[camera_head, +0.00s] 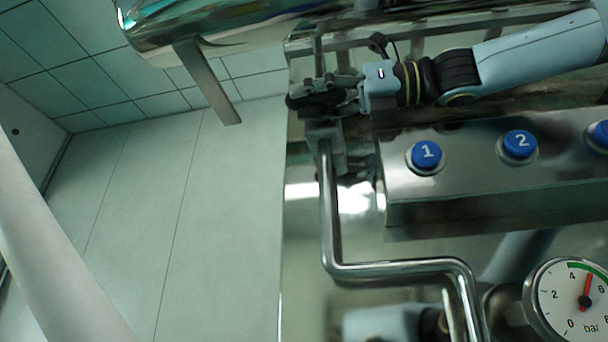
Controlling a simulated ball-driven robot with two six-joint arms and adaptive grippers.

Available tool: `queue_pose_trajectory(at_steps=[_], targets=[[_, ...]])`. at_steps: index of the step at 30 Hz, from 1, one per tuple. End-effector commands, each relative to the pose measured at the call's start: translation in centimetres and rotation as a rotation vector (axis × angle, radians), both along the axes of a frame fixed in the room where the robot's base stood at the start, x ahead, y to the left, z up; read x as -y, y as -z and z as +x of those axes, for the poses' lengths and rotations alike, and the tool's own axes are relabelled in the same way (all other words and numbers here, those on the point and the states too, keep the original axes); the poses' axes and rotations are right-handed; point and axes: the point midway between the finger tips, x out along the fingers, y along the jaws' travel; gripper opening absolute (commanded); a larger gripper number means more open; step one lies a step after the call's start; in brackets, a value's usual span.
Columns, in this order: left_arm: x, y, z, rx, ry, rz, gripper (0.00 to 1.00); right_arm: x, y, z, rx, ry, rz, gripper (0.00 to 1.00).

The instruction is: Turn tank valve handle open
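My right arm comes in from the upper right, and my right gripper (312,98) is at the top of a steel pipe. Its dark fingers overlap a dark fitting there, and I cannot tell whether they are apart or closed on it. A grey valve body (326,142) sits just below the fingers, on top of the bent steel pipe (328,215). The valve handle cannot be told apart from the dark gripper parts. My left gripper is not in view.
A steel control box with blue buttons 1 (425,154) and 2 (519,143) stands right of the pipe. A pressure gauge (575,302) is at the lower right. A shiny tank (215,22) with a leg is at the top. The pale floor (215,230) left of the pipe is clear.

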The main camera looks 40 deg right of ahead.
Motion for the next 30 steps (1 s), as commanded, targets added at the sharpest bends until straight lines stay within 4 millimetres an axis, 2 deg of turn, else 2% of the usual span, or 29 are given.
queue_pose_trajectory(at_steps=[4,14,15,22,26,30], targets=[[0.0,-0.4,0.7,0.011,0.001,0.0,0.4,-0.5,0.0,0.6,0.0,0.002,0.0,0.31],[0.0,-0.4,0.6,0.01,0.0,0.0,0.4,-0.6,0.1,0.8,0.001,0.003,0.0,0.31],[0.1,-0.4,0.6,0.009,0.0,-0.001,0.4,-0.6,0.1,0.8,0.001,0.003,0.0,0.3],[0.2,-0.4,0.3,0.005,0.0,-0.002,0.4,-0.6,0.1,0.8,0.001,0.003,0.0,0.0],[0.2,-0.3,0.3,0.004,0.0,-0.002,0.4,-0.6,0.0,0.8,0.002,0.003,0.0,0.0],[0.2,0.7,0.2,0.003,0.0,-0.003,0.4,-0.6,0.4,0.8,0.022,0.001,0.019,0.0]])
